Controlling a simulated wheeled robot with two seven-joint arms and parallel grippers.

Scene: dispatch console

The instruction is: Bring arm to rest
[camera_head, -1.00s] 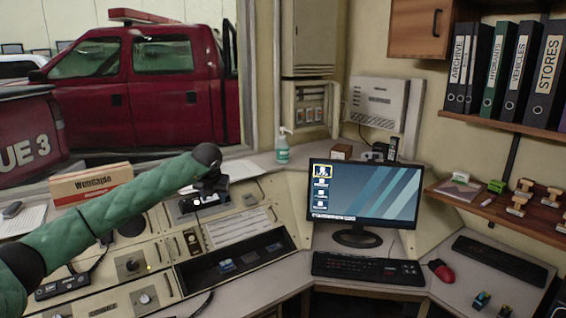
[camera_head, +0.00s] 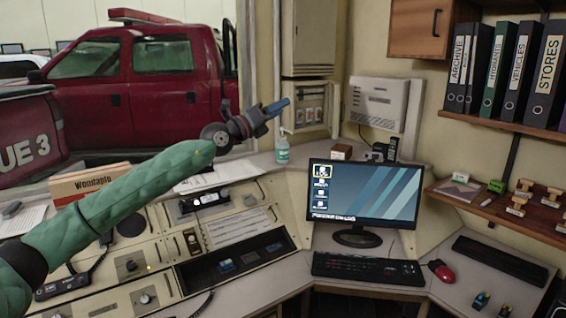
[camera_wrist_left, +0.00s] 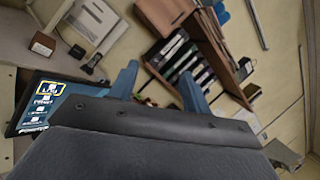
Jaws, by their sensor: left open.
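My left arm, in a green padded sleeve, reaches in from the left of the head view over the console panel (camera_head: 235,232). Its gripper (camera_head: 284,104) is raised above the console, in front of the window edge and wall, pointing right. In the left wrist view the two blue fingers (camera_wrist_left: 158,85) stand apart with nothing between them, so the gripper is open and empty. The right gripper does not show.
A monitor (camera_head: 362,193), keyboard (camera_head: 368,268) and red mouse (camera_head: 440,270) stand right of the panel. A sanitizer bottle (camera_head: 282,150) stands below the gripper. A shelf of binders (camera_head: 505,70) is at right. The space around the gripper is clear.

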